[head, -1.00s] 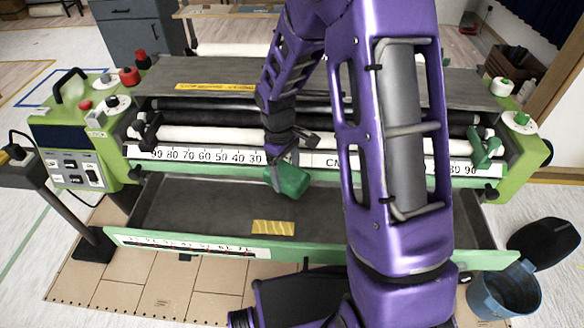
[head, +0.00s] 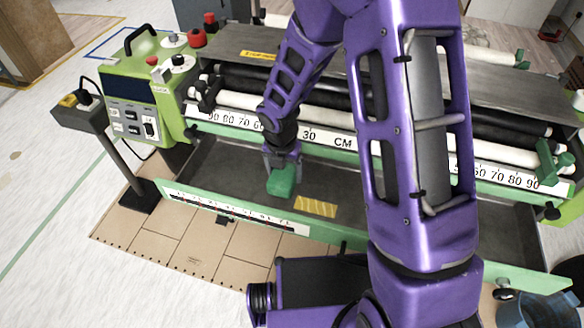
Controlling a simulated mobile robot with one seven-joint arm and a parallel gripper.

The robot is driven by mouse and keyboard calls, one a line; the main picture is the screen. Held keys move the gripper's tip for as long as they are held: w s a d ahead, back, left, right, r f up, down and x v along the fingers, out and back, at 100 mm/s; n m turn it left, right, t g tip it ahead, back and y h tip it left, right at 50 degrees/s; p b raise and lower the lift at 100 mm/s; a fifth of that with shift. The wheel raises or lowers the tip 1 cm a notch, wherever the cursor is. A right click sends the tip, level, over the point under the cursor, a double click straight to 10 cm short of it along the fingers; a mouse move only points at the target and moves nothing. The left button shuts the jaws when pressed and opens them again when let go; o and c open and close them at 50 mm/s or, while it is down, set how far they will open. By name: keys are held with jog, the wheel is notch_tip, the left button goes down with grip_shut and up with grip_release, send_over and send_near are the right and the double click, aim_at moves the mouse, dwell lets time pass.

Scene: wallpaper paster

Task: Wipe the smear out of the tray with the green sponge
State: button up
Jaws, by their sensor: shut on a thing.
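The green sponge (head: 281,182) is held in my gripper (head: 283,163), whose fingers are shut on its upper part. The sponge is over the tray (head: 235,166), a long dark trough along the machine's front, left of the middle. I cannot tell whether its underside touches the tray floor. A yellow striped patch (head: 316,207) shows in the tray just right of the sponge and nearer the front wall. I cannot tell whether it is the smear or a label. No other smear is clear. My arm hides part of the tray on the right.
The tray's green front wall (head: 180,196) carries a scale. Behind the tray are a numbered ruler bar (head: 325,138) and white and black rollers. A green control box (head: 140,95) stands at the left end. A blue bucket (head: 545,308) is at lower right.

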dwell(0.4)
jog(key=shift+f+b, duration=2.25)
jog(key=shift+f, duration=1.05)
jog(key=shift+a+r, duration=0.1)
jog(key=shift+r, duration=0.05)
